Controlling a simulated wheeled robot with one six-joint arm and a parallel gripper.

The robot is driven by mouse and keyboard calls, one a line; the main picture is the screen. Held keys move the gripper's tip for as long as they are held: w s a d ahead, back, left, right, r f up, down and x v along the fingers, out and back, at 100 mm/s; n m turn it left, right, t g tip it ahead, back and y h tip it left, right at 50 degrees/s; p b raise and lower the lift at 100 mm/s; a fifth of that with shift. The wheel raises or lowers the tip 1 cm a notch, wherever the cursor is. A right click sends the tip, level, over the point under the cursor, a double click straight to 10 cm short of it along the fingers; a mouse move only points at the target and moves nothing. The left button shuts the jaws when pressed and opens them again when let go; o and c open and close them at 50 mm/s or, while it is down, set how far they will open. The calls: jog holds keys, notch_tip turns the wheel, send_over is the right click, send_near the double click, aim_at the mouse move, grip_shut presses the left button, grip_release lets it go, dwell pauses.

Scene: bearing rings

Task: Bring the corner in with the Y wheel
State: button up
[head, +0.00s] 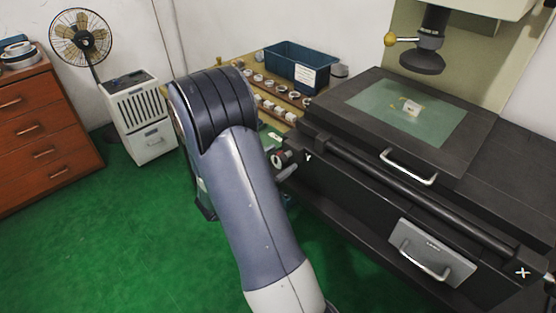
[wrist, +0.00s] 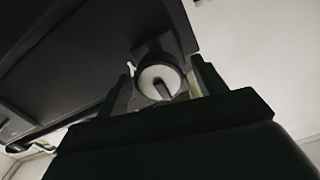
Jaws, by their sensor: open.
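The Y wheel (head: 278,159), a small dark knob with a pale face, is on the left end of the black measuring machine beside a white "Y" label. In the wrist view, a round knob with a pale face and a dark slot (wrist: 158,80), which looks like this wheel, shows between the fingers of my gripper (wrist: 162,66). The fingers are open, one on either side of it; I cannot tell whether they touch it. In the head view my arm hides most of the gripper. A small pale part (head: 411,108) lies on the machine's glass stage (head: 440,122), under the lens (head: 422,62).
A wooden bench (head: 232,64) with rows of rings and a blue bin (head: 300,68) stands behind my arm. An "X" label (head: 522,272) is at the machine's lower right. A white cabinet (head: 142,118), fan and drawers stand left. Green floor (head: 110,230) is clear.

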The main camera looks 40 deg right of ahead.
jog(key=shift+d, duration=0.15)
jog(key=c, duration=1)
jog(key=shift+f+m+b, duration=0.2)
jog(key=shift+m+b, duration=0.2)
jog(key=shift+b, duration=0.25)
jog(key=shift+f+m+b, duration=0.1)
jog(key=shift+m+b, duration=0.7)
jog(key=shift+b, duration=0.35)
jog(key=shift+r+m+b, duration=0.25)
jog(key=shift+m+b, duration=0.6)
jog(key=shift+m, duration=0.25)
jog(key=o, duration=1)
